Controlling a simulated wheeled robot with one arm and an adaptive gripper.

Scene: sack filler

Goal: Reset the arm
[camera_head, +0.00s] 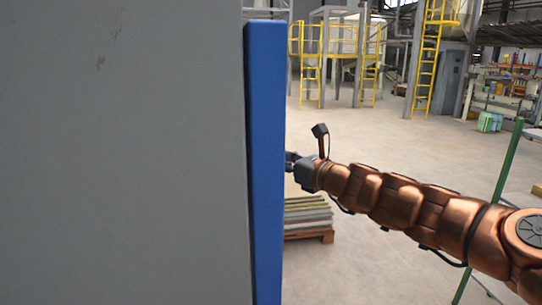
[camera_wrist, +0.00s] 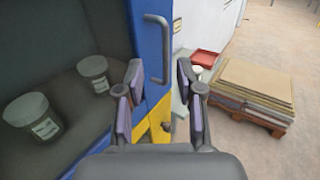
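My copper arm reaches in from the right in the head view, roughly level. My gripper (camera_head: 292,160) is at its end, with the fingertips partly hidden behind a blue upright edge (camera_head: 266,160). In the wrist view my gripper (camera_wrist: 159,80) is open, its two fingers apart with nothing held between them. A blue frame with a grey bar handle (camera_wrist: 157,48) lies ahead of the fingers. I cannot tell whether the fingers touch the frame.
A large grey panel (camera_head: 120,150) fills the left. Two labelled jars, a nearer one (camera_wrist: 32,117) and a farther one (camera_wrist: 93,73), stand in a dark compartment. Stacked sheets on a pallet (camera_head: 308,215) lie beyond. A green post (camera_head: 502,165) stands right. Open floor lies behind.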

